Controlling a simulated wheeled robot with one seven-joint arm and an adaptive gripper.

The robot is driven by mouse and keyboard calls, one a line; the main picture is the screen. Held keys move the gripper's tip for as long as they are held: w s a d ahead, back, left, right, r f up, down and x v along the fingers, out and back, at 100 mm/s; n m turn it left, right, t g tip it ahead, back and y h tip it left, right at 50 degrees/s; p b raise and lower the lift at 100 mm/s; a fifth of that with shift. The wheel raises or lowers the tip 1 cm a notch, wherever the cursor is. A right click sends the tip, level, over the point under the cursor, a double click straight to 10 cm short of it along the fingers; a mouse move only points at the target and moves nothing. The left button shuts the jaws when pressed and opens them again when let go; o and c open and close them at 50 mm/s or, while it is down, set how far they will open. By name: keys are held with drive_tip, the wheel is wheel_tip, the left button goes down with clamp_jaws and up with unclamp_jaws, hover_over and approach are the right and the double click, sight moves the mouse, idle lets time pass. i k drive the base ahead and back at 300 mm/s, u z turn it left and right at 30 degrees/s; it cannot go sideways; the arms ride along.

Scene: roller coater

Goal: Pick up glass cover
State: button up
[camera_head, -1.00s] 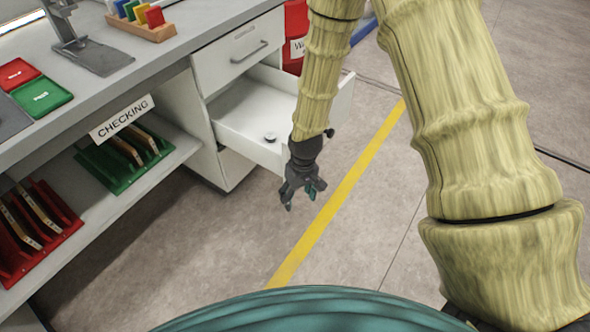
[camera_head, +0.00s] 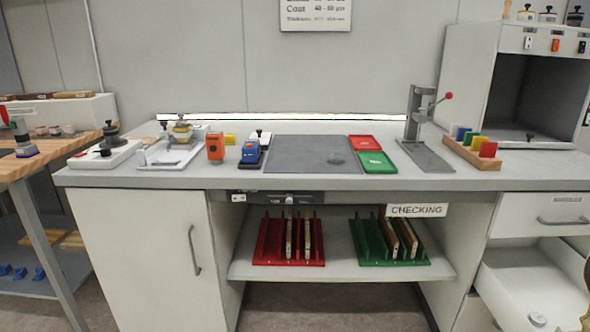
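I cannot pick out the glass cover for certain. A small, faint, clear round thing (camera_head: 337,158) lies on the dark grey mat (camera_head: 295,152) on the bench, right of the mat's middle. A small round pale thing (camera_head: 538,320) shows in the open white drawer (camera_head: 520,278) at the lower right. Either could be glass, but they are too small to tell. My gripper is not in view now; only a sliver of what seems to be my arm shows at the lower right edge.
The grey bench (camera_head: 220,179) holds a lever press (camera_head: 420,135), red (camera_head: 364,142) and green (camera_head: 377,162) trays, a block of coloured pieces (camera_head: 472,150) and small tools at left. The open drawer juts out at lower right. A wooden table (camera_head: 35,165) stands at left.

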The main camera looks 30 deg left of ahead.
sight(337, 160)
drive_tip(key=u, duration=0.4)
drive_tip(key=k, duration=0.85)
drive_tip(key=z, duration=0.4)
drive_tip(key=i, duration=1.3)
drive_tip(key=u, duration=0.6)
drive_tip(key=i, duration=0.4)
drive_tip(key=u, duration=3.4)
drive_tip(key=k, duration=1)
